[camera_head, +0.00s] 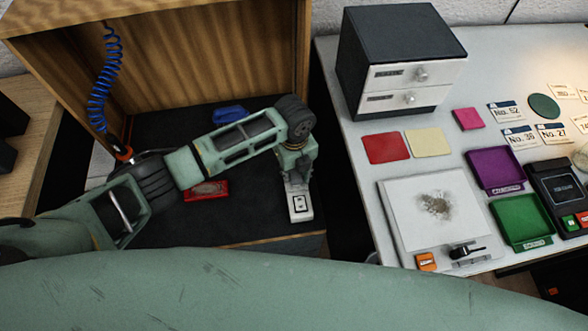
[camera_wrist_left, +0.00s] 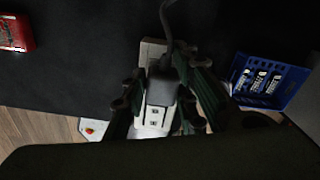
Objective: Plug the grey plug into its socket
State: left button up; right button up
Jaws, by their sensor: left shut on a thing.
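The grey plug (camera_wrist_left: 162,86) is dark grey in the left wrist view, with a dark cable running up from it. My left gripper (camera_wrist_left: 160,100) is shut on the plug, one finger on each side. The socket strip (camera_head: 299,207) is white and lies near the front right of the dark mat; it also shows in the left wrist view (camera_wrist_left: 152,119). The plug is over the strip, with outlet holes visible beside it; I cannot tell whether it is seated or just above. In the head view my left gripper (camera_head: 293,177) points down at the strip's far end, hiding the plug.
A wooden cabinet (camera_head: 215,50) encloses the mat. A blue crate (camera_wrist_left: 270,80) with small cells and a red case (camera_head: 207,190) lie nearby. A blue coiled cord (camera_head: 104,80) hangs at left. A white table (camera_head: 345,140) with a drawer box and trays stands right.

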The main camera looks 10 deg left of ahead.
pick_arm(q)
jog(key=shift+f, duration=0.25)
pick_arm(e)
jog(key=shift+d, duration=0.1)
dwell(0.3)
pick_arm(q)
jog(key=shift+f+p, duration=0.1)
jog(key=shift+p, duration=0.4)
pick_arm(e)
jog(key=shift+d+r, duration=0.15)
jog(key=shift+r, duration=0.3)
dwell(0.4)
pick_arm(q)
jog(key=shift+f, duration=0.2)
pick_arm(e)
jog(key=shift+f, duration=0.1)
pick_arm(q)
jog(key=o, duration=1.2)
jog(key=shift+c, duration=0.2)
jog(key=shift+r, duration=0.1)
notch_tip(320, 180, up, 8)
jog(key=shift+f, duration=0.1)
pick_arm(e)
jog(key=shift+d, duration=0.25)
